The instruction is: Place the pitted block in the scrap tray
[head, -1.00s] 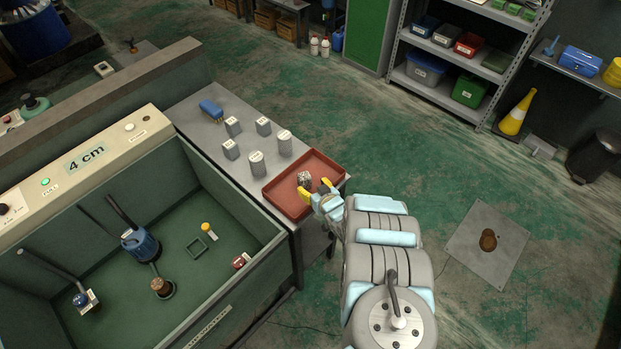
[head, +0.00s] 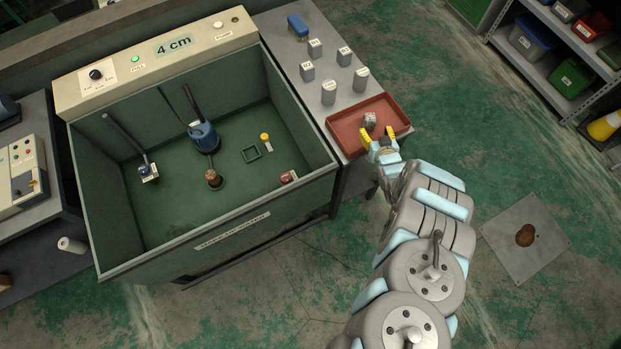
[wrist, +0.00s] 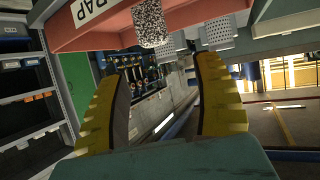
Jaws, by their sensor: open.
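The pitted block (head: 369,119) is a small grey, speckled cube. The tray (wrist: 75,42) there carries a white label of which "RAP" shows. The block's underside is hidden.
Several grey blocks with labelled tops (head: 329,92) and a blue object (head: 297,25) stand on the grey bench behind the tray. A deep green tank (head: 200,215) with fittings inside lies to the left. Open floor (head: 470,120) lies to the right.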

